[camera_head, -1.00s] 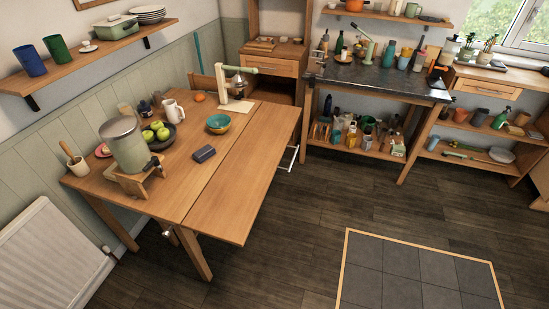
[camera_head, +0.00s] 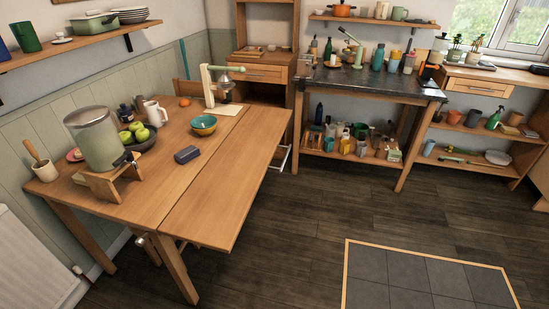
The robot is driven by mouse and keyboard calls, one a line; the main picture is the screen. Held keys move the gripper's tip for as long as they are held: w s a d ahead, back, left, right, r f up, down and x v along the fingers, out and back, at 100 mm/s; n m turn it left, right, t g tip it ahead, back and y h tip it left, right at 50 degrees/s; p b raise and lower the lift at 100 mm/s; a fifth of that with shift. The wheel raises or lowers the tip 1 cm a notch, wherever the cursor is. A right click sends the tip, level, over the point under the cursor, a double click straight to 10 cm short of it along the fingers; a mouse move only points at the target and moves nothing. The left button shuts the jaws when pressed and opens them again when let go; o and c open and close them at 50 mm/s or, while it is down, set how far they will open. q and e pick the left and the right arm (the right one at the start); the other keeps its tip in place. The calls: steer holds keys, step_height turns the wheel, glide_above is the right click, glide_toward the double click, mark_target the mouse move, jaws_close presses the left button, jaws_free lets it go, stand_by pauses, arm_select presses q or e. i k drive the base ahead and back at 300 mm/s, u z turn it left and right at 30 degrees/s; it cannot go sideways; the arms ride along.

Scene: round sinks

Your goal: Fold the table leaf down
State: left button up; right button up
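The wooden table's leaf (camera_head: 226,189) is raised and level with the fixed table top (camera_head: 150,195). A thin seam runs between the two, and the leaf is on the right side. The leaf's surface is bare except near the back, where a juicer's board lies close to the seam. A white metal piece (camera_head: 283,158) shows below the leaf's right edge, and a small metal piece (camera_head: 144,241) shows under the table's front end. Neither of my grippers is in view.
Dark floor (camera_head: 300,240) is clear right of the leaf. A workbench (camera_head: 375,82) stands behind.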

mark_target(212, 212)
steer(key=u, duration=1.05)
steer(key=i, duration=1)
steer(key=z, duration=0.3)
